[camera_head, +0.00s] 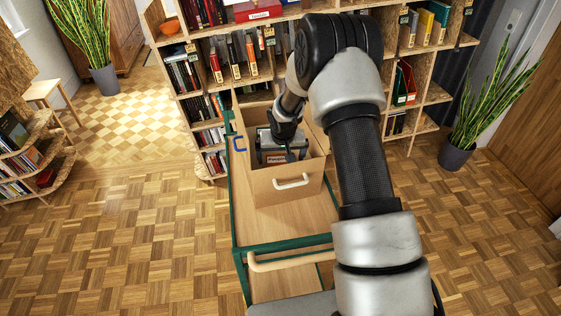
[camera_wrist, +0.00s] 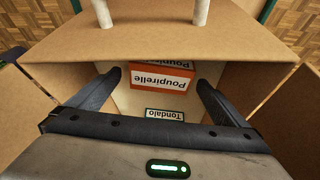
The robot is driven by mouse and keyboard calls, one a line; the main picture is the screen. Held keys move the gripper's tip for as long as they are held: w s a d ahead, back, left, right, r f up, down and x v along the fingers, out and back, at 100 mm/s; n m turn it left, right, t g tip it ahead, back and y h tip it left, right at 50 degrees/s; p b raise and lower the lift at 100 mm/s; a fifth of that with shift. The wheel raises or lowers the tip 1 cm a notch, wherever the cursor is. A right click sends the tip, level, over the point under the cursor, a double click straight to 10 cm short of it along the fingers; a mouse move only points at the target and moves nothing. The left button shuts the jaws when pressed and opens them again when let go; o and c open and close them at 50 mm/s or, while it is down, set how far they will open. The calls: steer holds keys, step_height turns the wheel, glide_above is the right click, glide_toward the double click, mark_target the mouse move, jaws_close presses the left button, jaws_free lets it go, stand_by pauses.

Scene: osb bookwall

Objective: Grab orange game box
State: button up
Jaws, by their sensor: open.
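The orange game box (camera_wrist: 160,78) shows in the wrist view. Its orange side with a white label reading "Poupirelle" faces the camera, and part of its lettered top shows above. It sits inside a light-brown open box (camera_head: 287,188) with a white handle. My gripper (camera_wrist: 159,80) is open, one dark finger to the left and one to the right of the orange box in the picture. In the head view my gripper (camera_head: 275,152) reaches down into the open box, hiding much of what is inside.
A white label reading "Tondalo" (camera_wrist: 165,114) shows below the orange box. The brown box's walls stand close around my gripper. It rests on a green-framed wooden cart (camera_head: 290,226). A filled bookshelf (camera_head: 226,89) stands behind, with a potted plant (camera_head: 458,157) at right.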

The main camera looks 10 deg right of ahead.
steer(key=shift+f, duration=0.15)
steer(key=c, duration=1.2)
